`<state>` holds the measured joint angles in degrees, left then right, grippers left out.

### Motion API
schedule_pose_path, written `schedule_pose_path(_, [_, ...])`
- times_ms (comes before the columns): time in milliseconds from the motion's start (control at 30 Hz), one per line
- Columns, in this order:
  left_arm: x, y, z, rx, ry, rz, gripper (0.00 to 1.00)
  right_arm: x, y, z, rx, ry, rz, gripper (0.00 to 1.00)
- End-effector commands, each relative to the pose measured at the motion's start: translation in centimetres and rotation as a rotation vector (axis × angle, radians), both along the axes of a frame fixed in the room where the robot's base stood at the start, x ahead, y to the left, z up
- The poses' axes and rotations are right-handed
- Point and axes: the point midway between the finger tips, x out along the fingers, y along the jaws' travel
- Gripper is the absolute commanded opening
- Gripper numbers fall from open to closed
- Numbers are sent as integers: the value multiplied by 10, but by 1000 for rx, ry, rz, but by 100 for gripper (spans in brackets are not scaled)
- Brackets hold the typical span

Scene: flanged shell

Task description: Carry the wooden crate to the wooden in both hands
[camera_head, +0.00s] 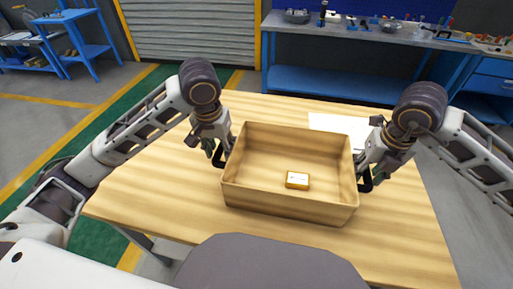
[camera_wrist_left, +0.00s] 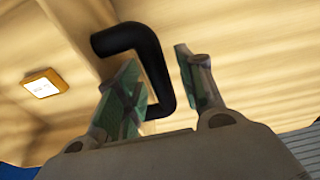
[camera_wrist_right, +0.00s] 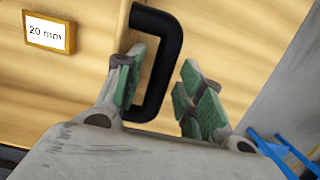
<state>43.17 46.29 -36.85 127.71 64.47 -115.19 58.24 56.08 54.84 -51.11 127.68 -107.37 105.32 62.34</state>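The wooden crate (camera_head: 290,208) is an open-topped box resting on the wooden table. It has a black handle on each short side. My left gripper (camera_head: 220,152) is at the left side; in the left wrist view its open fingers (camera_wrist_left: 163,82) stand on either side of the black handle (camera_wrist_left: 125,38). My right gripper (camera_head: 367,178) is at the right side; in the right wrist view its open fingers (camera_wrist_right: 160,88) straddle the other handle (camera_wrist_right: 165,22), which lies nearer the left finger. Neither gripper is closed on its handle.
A small yellow block (camera_head: 297,180) with a white label lies on the crate floor; the right wrist view reads "20 mm" on it. A white sheet (camera_head: 335,123) lies behind the crate on the table (camera_head: 395,240). A blue workbench with tools (camera_head: 340,75) stands behind.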

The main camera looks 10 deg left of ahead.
Motion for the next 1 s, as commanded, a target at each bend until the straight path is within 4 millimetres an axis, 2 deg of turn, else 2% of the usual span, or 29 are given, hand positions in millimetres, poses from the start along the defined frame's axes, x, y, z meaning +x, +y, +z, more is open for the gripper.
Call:
schedule_pose_path(367, [0, -1, 5, -3, -2, 0, 41, 0, 1, 5, 3, -1, 1, 41])
schedule_pose_path(1000, [0, 0, 35, -1, -1, 0, 41, 0, 0, 35, 1, -1, 0, 41])
